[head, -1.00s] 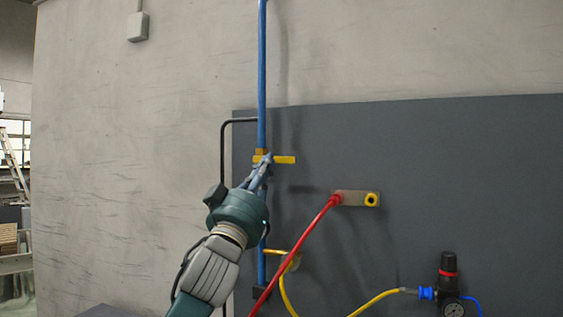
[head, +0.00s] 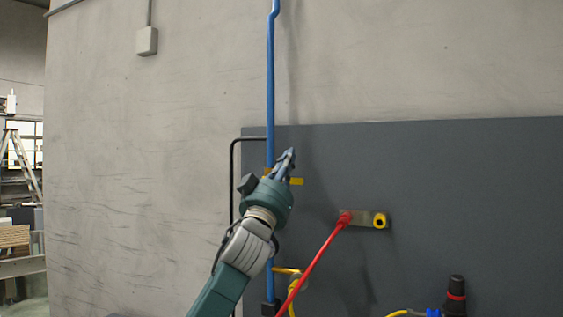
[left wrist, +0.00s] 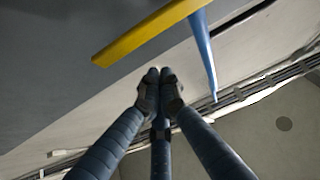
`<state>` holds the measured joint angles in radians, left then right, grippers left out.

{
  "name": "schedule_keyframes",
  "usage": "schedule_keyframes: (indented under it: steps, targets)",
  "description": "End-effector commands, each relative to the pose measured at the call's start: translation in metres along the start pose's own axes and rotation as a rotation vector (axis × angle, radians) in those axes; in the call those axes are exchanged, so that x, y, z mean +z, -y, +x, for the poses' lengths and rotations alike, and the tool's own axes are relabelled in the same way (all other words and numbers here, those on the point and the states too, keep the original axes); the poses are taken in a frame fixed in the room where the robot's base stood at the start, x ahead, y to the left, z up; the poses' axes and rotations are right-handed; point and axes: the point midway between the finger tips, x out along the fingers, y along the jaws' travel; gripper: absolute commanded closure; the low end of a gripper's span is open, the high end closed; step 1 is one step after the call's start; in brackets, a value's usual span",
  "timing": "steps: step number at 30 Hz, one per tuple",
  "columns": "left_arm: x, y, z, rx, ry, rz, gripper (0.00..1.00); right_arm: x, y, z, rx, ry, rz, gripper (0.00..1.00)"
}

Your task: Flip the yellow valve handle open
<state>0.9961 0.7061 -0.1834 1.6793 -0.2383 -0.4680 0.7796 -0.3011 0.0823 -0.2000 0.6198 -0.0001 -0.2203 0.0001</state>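The yellow valve handle (head: 297,181) is a flat bar standing out sideways across the blue vertical pipe (head: 270,90). Its middle is hidden behind my left gripper in the head view. My left gripper (head: 287,155) is in front of the handle, with its fingertips pointing up and reaching above the bar's level. In the left wrist view the yellow handle (left wrist: 150,34) crosses the top of the picture, beyond the fingertips (left wrist: 160,76). The fingertips are together, with nothing seen between them. I cannot tell whether the gripper touches the handle. My right gripper is not in view.
A dark grey panel (head: 450,190) backs the pipe. A red hose (head: 318,262) runs to a fitting (head: 362,219) with a yellow ring at the right. A yellow hose and a black regulator (head: 455,297) sit lower right. A thin black pipe (head: 232,180) stands left.

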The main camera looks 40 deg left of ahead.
Motion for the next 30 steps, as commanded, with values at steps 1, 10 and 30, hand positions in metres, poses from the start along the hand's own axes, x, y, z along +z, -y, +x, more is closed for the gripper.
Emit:
schedule_keyframes:
  steps: [1, 10, 30]
  targets:
    - [0.009, -0.001, -0.005, 0.001, 0.005, 0.0, 1.0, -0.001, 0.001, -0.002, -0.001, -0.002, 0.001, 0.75]
    - [0.029, 0.0, -0.025, 0.0, 0.0, -0.001, 1.0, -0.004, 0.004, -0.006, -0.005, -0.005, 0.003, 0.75]
    - [0.034, 0.0, -0.029, 0.028, 0.0, 0.038, 1.0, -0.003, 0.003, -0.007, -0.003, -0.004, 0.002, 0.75]
